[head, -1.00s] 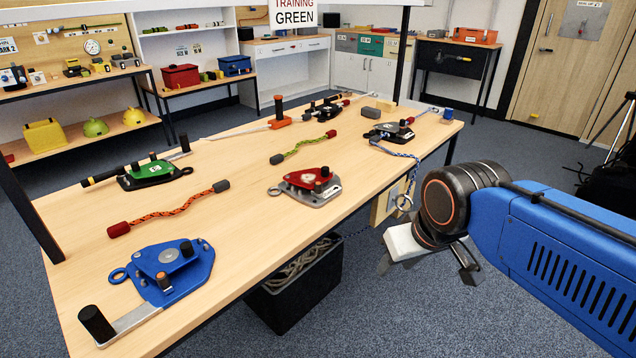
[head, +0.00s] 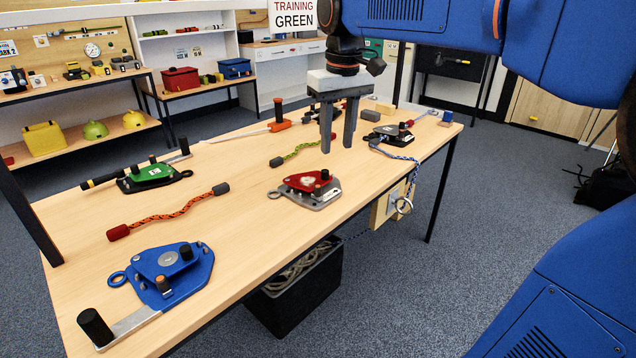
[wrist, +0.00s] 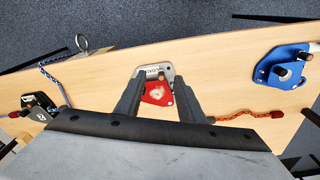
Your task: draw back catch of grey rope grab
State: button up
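A dark grey-black device (head: 388,133) with a blue-and-white rope through it sits near the table's right edge. It shows at the far left in the wrist view (wrist: 38,105). It looks the closest match to a grey rope grab, but its catch is too small to make out. My gripper (head: 338,148) hangs above the table, fingers down, open and empty. A red device on a grey plate (head: 307,187) stands below and near it; in the wrist view this red device (wrist: 155,90) shows between the fingertips (wrist: 158,78), apart from them.
Also on the table are a blue device (head: 165,268), a green device (head: 152,174), an orange rope (head: 172,210) and a green rope (head: 300,150). The blue rope hangs to a metal ring (head: 403,206) at the table's side. A black bin (head: 295,290) stands beneath.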

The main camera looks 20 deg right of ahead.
jog(key=g, duration=0.1)
send_near(318, 186)
jog(key=shift+n, duration=0.3)
notch_tip(318, 186, down, 9)
jog(key=shift+a+r, duration=0.1)
dwell(0.5)
